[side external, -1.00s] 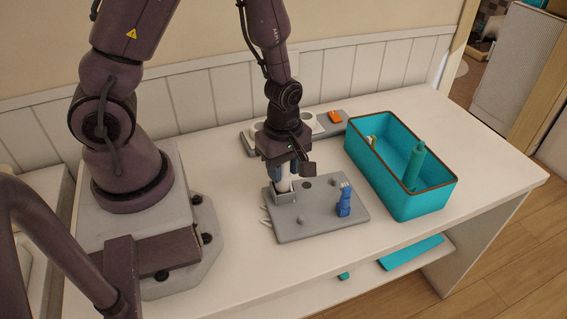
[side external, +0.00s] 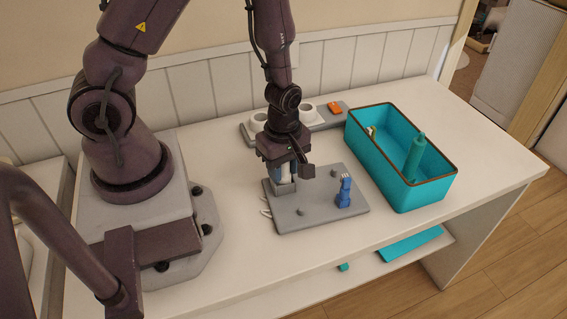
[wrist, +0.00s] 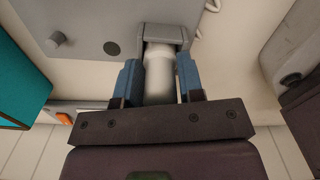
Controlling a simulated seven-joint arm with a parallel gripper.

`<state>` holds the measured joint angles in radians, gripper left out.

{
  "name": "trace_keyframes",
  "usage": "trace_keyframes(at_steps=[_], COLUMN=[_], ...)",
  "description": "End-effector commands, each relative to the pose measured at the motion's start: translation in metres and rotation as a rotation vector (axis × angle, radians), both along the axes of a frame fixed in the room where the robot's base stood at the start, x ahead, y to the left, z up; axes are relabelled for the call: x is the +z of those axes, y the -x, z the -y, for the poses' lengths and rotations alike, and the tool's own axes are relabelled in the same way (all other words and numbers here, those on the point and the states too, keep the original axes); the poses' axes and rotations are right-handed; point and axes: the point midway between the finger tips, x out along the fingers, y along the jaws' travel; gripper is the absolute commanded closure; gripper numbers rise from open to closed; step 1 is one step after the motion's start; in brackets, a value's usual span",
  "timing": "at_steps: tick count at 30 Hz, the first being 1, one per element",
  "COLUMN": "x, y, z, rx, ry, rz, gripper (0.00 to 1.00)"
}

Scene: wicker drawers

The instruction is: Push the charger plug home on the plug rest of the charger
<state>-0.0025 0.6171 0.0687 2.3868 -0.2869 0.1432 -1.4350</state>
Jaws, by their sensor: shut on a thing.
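The charger looks like a flat grey plate (side external: 320,212) with a grey box-like plug rest (side external: 284,188) at its back left corner. The plug rest shows in the wrist view as a grey bracket (wrist: 165,32). My gripper (side external: 284,176) is shut on a white, rounded plug (wrist: 160,72), held between its blue fingers (wrist: 130,80). The plug's far end meets the bracket and its tip is hidden there. I cannot tell how deep it sits. The fingers are just above the plug rest in the side view.
A teal bin (side external: 420,195) is to the right. A grey tray with white cups (side external: 308,112) lies behind. The table front is clear.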

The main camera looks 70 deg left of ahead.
Motion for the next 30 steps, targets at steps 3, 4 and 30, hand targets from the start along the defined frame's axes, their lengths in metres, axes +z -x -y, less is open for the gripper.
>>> trace_keyframes(at_steps=[3, 4, 30], x=[-0.002, -0.002, 0.075], y=[0.0, 0.0, -0.001], z=[0.0, 0.0, 0.001], rx=[0.001, 0.001, -0.004], ry=[0.0, 0.0, 0.0], rz=[-0.001, 0.0, 0.008], gripper=[0.58, 0.51, 0.35])
